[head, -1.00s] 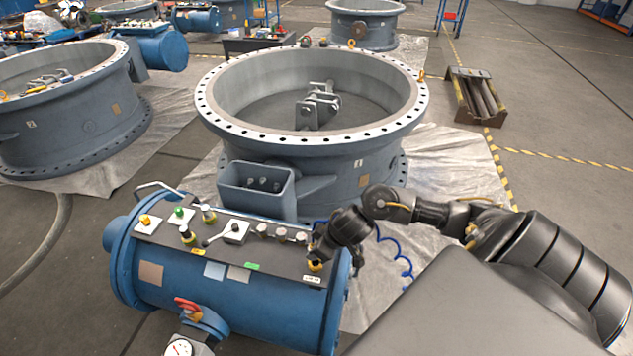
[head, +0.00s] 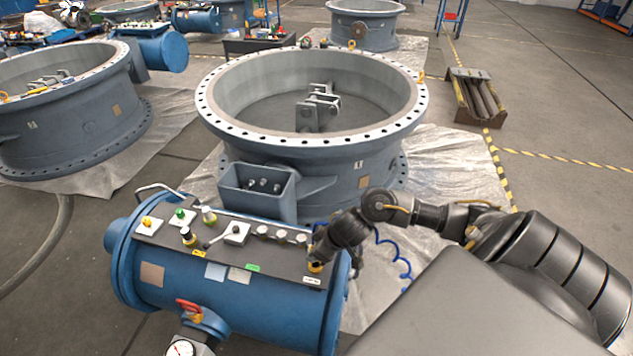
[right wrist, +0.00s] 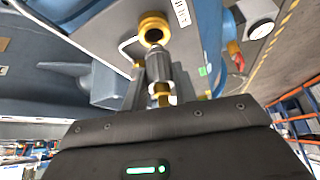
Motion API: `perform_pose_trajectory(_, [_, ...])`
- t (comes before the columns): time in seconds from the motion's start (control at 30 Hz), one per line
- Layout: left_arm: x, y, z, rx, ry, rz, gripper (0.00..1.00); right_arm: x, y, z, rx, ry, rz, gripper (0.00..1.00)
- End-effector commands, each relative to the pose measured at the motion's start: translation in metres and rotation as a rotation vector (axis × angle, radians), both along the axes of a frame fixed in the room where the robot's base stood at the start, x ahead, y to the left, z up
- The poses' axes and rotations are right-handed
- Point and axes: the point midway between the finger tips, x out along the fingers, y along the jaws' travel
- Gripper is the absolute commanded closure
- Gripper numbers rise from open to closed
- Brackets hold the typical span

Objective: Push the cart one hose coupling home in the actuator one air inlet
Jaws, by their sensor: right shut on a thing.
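The blue actuator cylinder (head: 215,300) lies in front of the valve, with a dark top plate of fittings. The air inlet, a brass ring (head: 315,267), sits at the plate's right end. It also shows in the right wrist view (right wrist: 154,29), with its dark bore visible. My right gripper (head: 321,248) is just above the inlet, shut on the hose coupling. The coupling (right wrist: 158,70), a grey metal cylinder with brass behind it, points at the ring. Its nose is at the ring's near edge; I cannot tell whether they touch. My left gripper is not in view.
A blue coiled hose (head: 397,262) hangs right of my right gripper. The large grey valve body (head: 310,165) stands behind the actuator. Several knobs and small fittings stand on the top plate (head: 270,262). A pressure gauge (head: 180,349) and red-handled valve (head: 190,307) are in front.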

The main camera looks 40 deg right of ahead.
Motion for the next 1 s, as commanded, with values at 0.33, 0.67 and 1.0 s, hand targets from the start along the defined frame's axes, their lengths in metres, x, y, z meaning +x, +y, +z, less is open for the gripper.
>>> perform_pose_trajectory(0.33, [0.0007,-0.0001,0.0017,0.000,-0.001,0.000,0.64,0.0002,0.0002,0.0001,0.000,0.001,0.000,0.92])
perform_pose_trajectory(0.67, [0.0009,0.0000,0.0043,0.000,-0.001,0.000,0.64,-0.0040,-0.0013,-0.0017,0.001,0.002,-0.001,0.92])
perform_pose_trajectory(1.0, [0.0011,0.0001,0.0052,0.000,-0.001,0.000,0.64,-0.0065,-0.0024,-0.0036,0.000,0.000,-0.001,0.92])
